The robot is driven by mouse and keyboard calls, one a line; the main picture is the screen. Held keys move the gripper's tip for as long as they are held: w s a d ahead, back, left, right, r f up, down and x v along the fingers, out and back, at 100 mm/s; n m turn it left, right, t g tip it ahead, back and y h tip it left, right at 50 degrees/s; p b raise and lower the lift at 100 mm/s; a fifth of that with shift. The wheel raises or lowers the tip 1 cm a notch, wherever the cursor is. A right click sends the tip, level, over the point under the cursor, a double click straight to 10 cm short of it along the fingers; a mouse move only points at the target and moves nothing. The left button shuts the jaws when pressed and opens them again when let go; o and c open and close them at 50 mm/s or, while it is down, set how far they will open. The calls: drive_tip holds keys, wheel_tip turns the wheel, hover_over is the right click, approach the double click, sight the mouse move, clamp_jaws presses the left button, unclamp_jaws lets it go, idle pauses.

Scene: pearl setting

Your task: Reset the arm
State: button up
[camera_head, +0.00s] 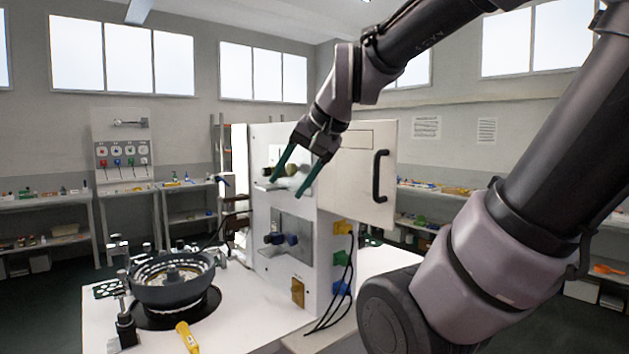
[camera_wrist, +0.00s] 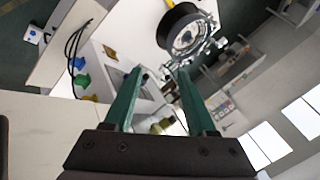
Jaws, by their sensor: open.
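My gripper (camera_head: 293,187) hangs in the air in front of the white cabinet (camera_head: 283,240), at the height of its upper opening. Its two green fingers are spread apart with nothing between them. In the wrist view the gripper (camera_wrist: 158,72) also shows open and empty, with the cabinet and its dark openings beyond the fingers. My arm reaches in from the upper right. Whether the fingers touch the cabinet I cannot tell.
A cabinet door (camera_head: 358,175) with a black handle stands open on the right, close to my gripper. A dark round bowl-like device (camera_head: 173,283) and a yellow object (camera_head: 187,337) are on the white table (camera_head: 240,325). Shelves (camera_head: 45,205) line the walls.

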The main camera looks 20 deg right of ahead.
drive_tip(key=shift+n+h, duration=0.7)
drive_tip(key=shift+n, duration=0.2)
drive_tip(key=s+d, duration=0.3)
drive_tip(key=shift+s+d, duration=0.15)
drive_tip(key=shift+d, duration=0.1)
